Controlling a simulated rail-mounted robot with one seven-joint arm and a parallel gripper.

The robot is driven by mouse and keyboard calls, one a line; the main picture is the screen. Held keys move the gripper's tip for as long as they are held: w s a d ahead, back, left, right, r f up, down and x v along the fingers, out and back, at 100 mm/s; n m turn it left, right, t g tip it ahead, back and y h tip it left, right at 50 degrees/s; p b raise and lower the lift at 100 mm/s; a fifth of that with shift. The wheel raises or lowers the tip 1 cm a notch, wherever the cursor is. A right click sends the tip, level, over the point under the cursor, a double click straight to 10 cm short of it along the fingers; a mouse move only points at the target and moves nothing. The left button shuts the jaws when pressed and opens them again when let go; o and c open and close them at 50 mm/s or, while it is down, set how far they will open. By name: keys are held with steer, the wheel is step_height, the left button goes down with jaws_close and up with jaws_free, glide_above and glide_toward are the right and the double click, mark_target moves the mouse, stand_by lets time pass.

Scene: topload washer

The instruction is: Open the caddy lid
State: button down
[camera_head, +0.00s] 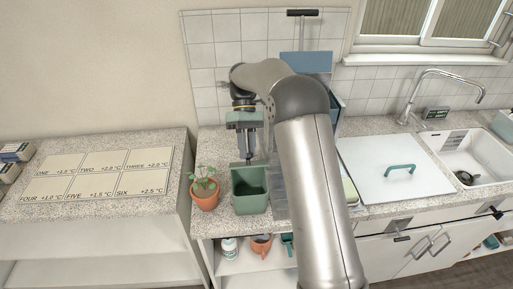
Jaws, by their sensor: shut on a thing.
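The green caddy (251,201) stands on the speckled counter, left of my arm. Its top shows a dark, open-looking interior. My gripper (247,156) points down at the caddy's back edge, with its fingers close together. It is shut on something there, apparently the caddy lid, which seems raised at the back. The lid is too small and too covered by the fingers to make out its exact angle.
A potted plant (205,190) stands close left of the caddy. My arm crosses the counter on the right. Farther right are a white panel with a teal handle (399,169) and a sink (468,160). A shelf below holds an orange mug (261,246).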

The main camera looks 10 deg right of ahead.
stand_by(0.3)
steer(key=c, duration=1.2)
jaws_free()
steer(key=shift+o, duration=0.2)
steer(key=shift+r, duration=0.15)
steer(key=shift+r+b, duration=0.3)
steer(key=shift+b, duration=0.15)
steer(key=s+d+r+b, duration=0.1)
steer(key=s+r+b, duration=0.2)
steer(key=s+r, duration=0.9)
steer(key=shift+s+d, duration=0.15)
steer(key=shift+s, duration=0.8)
